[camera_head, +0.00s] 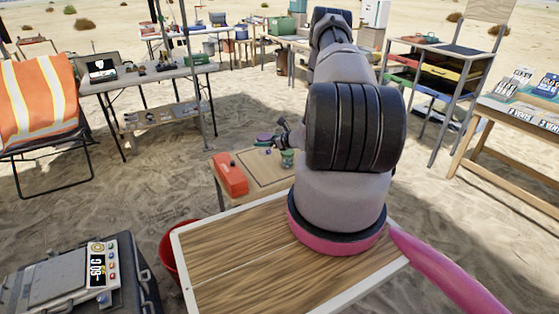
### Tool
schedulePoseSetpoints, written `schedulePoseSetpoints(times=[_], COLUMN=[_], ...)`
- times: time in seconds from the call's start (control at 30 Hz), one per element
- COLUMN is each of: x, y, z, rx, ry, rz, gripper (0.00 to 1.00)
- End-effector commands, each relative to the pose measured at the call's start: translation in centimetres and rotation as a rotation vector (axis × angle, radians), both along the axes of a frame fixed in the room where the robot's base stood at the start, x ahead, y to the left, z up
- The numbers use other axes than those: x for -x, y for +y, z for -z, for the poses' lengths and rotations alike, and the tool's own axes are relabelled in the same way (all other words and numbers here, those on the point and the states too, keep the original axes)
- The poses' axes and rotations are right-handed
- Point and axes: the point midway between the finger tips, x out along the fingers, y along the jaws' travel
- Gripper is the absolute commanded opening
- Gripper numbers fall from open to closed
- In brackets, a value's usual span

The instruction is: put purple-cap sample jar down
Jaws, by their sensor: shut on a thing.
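My gripper (279,137) is small and dark in the head view, just left of my arm's thick black joint, over the small table (245,184). It is shut on the purple-cap sample jar, whose purple top (265,138) shows at the fingers. The rest of the jar is hard to make out, and I cannot tell whether its base touches the tabletop. A small green jar (287,158) stands nearer on the same table, beside my arm.
A red box (230,175) lies on the left of the small table. A red bucket (171,258) stands nearer. An orange-vested chair (40,98) and a laptop table (150,78) are left; a drawer rack (440,72) and a sign table (520,112) are right.

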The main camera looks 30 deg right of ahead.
Motion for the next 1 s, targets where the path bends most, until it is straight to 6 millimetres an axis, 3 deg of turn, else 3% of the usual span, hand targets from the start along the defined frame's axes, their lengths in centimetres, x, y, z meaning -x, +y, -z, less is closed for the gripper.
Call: schedulePoseSetpoints(times=[0.3, 0.57, 0.73, 1.0], x=[0.0, 0.1, 0.0, 0.0], y=[-0.5, -0.4, -0.4, -0.5], z=[5.6, 7.8, 10.4, 11.0], rx=[0.001, 0.001, 0.001, 0.001], ry=[0.002, 0.002, 0.001, -0.001], rz=[0.001, 0.001, 0.001, 0.001], gripper=[0.2, 0.2, 0.2, 0.2])
